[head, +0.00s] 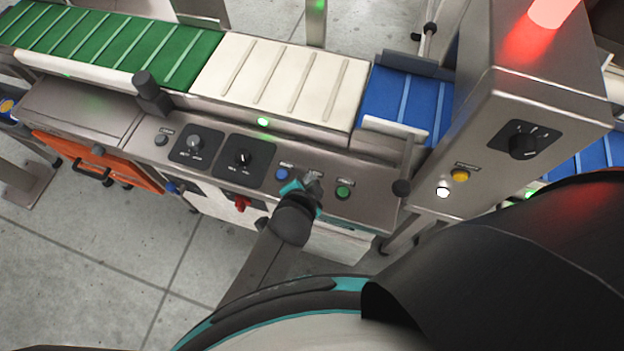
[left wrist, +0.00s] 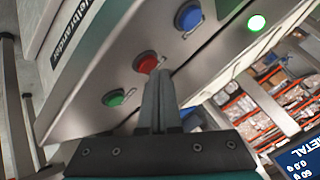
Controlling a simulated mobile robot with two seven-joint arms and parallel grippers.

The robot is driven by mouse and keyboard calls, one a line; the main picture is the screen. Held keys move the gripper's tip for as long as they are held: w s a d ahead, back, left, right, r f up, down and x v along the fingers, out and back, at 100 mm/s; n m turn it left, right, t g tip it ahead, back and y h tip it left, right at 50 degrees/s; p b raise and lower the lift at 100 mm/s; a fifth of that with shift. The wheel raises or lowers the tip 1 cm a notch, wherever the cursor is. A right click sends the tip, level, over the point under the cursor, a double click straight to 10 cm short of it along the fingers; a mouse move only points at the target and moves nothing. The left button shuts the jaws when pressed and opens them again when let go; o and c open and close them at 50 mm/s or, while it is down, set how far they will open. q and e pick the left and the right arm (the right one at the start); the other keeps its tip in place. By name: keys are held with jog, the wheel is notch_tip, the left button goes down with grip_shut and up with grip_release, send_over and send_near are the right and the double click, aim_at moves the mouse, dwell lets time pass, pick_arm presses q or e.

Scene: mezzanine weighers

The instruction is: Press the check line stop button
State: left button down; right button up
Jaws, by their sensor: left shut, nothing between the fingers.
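The red button (left wrist: 146,63), which fits the stop button, sits between a blue button (left wrist: 189,16) and a green button (left wrist: 113,98) on the steel panel. In the head view the blue button (head: 282,174) and green button (head: 343,192) show, and my left gripper (head: 312,181) hides the red one between them. My left gripper is shut and empty, and its joined fingertips (left wrist: 158,74) point at the panel, right beside the red button in the left wrist view. I cannot tell if they touch it. My right gripper is not in view.
The control panel (head: 225,185) also carries two black dials (head: 195,143) and (head: 242,158). Behind it runs a conveyor with green (head: 110,45), white (head: 280,75) and blue (head: 405,98) belts. A steel cabinet (head: 500,120) with a yellow button stands to the right.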

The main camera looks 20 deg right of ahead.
pick_arm(q)
jog(key=shift+f, duration=0.45)
dwell(0.4)
jog(key=shift+r, duration=0.1)
jog(key=shift+r+p, duration=0.75)
jog(key=shift+p, duration=0.05)
notch_tip(320, 180, up, 5)
jog(key=p, duration=0.5)
jog(key=shift+r+p, duration=0.1)
jog(key=shift+p, duration=0.2)
jog(key=shift+a, duration=0.1)
dwell(0.5)
